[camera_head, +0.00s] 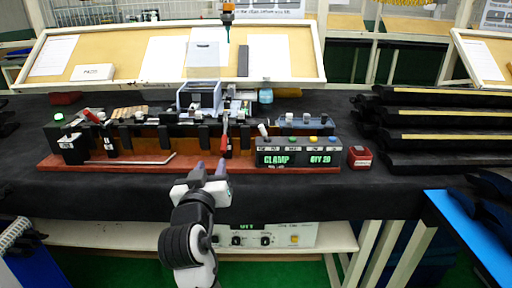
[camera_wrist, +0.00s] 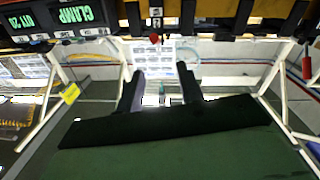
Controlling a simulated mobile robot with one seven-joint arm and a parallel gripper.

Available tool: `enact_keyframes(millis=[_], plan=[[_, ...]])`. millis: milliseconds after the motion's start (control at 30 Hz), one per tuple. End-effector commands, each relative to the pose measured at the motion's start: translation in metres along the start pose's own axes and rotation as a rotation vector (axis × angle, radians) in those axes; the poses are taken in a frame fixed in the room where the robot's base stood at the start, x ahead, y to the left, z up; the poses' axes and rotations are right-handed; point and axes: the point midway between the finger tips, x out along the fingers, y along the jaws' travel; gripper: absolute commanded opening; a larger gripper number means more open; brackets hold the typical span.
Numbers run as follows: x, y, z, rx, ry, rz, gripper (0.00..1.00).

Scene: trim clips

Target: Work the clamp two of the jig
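The jig is a long reddish-brown base (camera_head: 135,163) with a row of black blocks on the table. A clamp with a red handle (camera_head: 224,127) stands near its middle; the handle looks roughly upright. Another clamp at the left has a tilted red handle (camera_head: 93,116), also in the wrist view (camera_wrist: 306,63). My gripper (camera_head: 210,169) is just in front of the middle clamp, apart from it. Its fingers (camera_wrist: 162,88) are spread and empty.
A black display box (camera_head: 298,156) reading CLAMP and QTY 20 stands right of the middle clamp, with a small red box (camera_head: 359,157) beside it. Grey fixtures (camera_head: 200,96) stand behind the jig. Stacked black trim parts (camera_head: 440,137) fill the table's right side.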

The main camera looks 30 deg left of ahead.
Motion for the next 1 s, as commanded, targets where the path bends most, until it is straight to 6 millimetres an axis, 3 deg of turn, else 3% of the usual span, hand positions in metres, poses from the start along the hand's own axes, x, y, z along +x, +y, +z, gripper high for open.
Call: enact_keyframes(millis=[267,700,1000], plan=[[0.023,0.003,0.005,-0.001,-0.024,0.012,0.37],[0.113,0.004,0.006,-0.002,-0.022,0.011,0.37],[0.138,0.003,0.008,0.0,-0.021,0.009,0.37]])
